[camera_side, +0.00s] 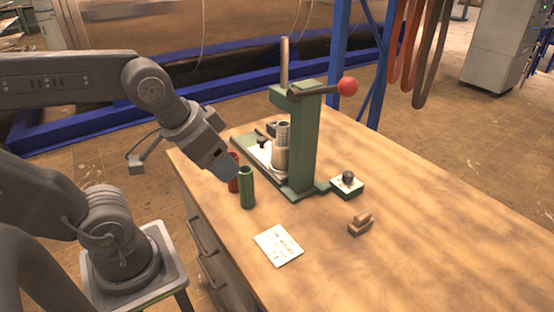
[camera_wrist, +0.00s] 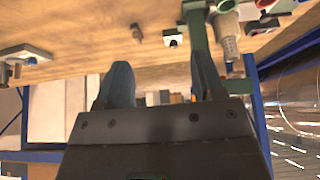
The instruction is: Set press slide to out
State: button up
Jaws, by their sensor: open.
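The green arbor press (camera_side: 303,140) stands on the wooden bench, with a red-ball lever (camera_side: 348,86) at its top. A pale slide plate (camera_side: 262,153) with a small black knob (camera_side: 262,143) lies low on its base, left of the column. A pale stepped cylinder (camera_side: 281,158) stands under the press head and hides part of the plate. I cannot tell the slide's exact position. My gripper (camera_side: 230,172) is left of the press, close to the red and green cylinders. In the wrist view my gripper (camera_wrist: 162,78) has its fingers apart with nothing between them.
A green ribbed cylinder (camera_side: 247,188) and a red cylinder (camera_side: 233,172) stand at the bench's left, in front of the slide. The right bench is clear.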

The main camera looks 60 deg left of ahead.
jog(key=shift+c, duration=0.2)
notch_tip(320, 180, up, 6)
jog(key=shift+f, duration=0.25)
jog(key=w+a+r+m+g, duration=0.1)
jog(key=w+a+r+m, duration=0.1)
jog(key=w+a+r, duration=0.35)
jog(key=m+g, duration=0.5)
jog(key=m, duration=0.2)
send_over(261, 138)
notch_tip(261, 138, down, 6)
notch_tip(261, 138, down, 25)
jog(key=shift+d+f, duration=0.1)
jog(key=shift+d, duration=0.05)
